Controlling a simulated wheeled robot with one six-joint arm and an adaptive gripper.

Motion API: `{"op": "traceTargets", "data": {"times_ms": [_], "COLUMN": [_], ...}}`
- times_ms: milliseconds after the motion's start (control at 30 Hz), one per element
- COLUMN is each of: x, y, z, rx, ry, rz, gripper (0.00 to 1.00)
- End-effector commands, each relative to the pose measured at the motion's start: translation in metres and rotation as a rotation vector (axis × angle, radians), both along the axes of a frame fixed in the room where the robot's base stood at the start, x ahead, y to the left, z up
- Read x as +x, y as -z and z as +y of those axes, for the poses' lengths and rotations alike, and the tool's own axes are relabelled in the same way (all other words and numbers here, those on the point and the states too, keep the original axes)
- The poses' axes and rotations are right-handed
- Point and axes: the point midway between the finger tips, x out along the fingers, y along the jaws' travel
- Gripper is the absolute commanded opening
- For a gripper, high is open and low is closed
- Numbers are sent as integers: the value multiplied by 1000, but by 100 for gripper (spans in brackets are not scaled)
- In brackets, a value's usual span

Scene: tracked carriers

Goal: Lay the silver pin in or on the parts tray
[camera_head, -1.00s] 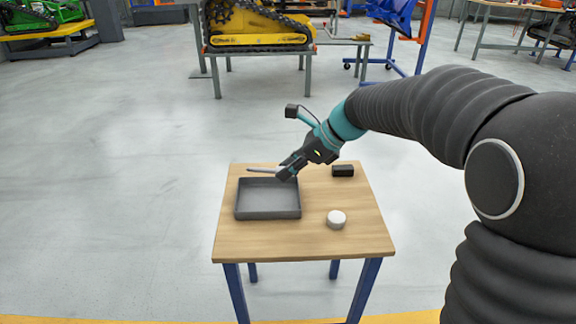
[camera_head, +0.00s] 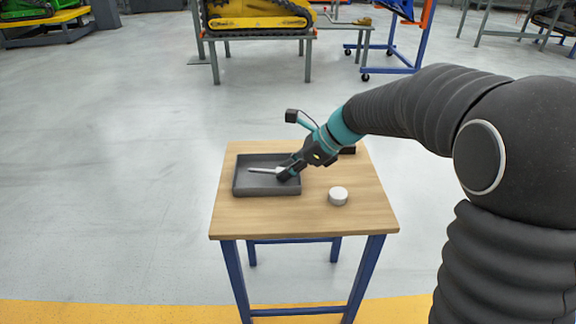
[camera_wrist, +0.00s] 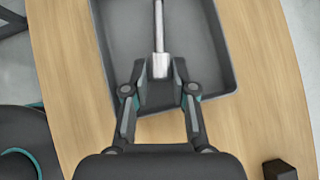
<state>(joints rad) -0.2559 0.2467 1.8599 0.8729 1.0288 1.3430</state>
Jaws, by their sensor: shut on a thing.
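The silver pin (camera_head: 265,170) is held by its thicker end in my gripper (camera_head: 287,174) and points left over the dark grey parts tray (camera_head: 266,192). In the wrist view my gripper (camera_wrist: 160,72) is shut on the near end of the pin (camera_wrist: 159,28), and the shaft runs away from me over the floor of the tray (camera_wrist: 205,45). The fingers are over the tray's near part in that view. I cannot tell whether the pin touches the tray floor. Its far tip is outside the wrist view.
The tray stands on a small wooden table (camera_head: 240,217) with blue legs. A white round piece (camera_head: 338,196) lies right of the tray. A black block (camera_head: 348,150) sits behind my gripper, and it also shows in the wrist view (camera_wrist: 279,170). The table's front is clear.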

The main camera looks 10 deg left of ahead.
Motion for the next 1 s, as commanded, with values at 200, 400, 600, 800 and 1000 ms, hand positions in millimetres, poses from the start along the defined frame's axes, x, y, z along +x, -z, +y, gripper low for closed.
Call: {"op": "traceTargets", "data": {"times_ms": [200, 400, 600, 800, 1000], "x": [0, 0, 0, 0, 1], "y": [2, 2, 2, -1, -20], "z": [0, 0, 0, -2, -20], "rx": [0, 0, 0, 1, 1], "ry": [0, 0, 0, 1, 3], "rz": [0, 0, 0, -1, -2], "gripper": [0, 48, 55, 55, 55]}}
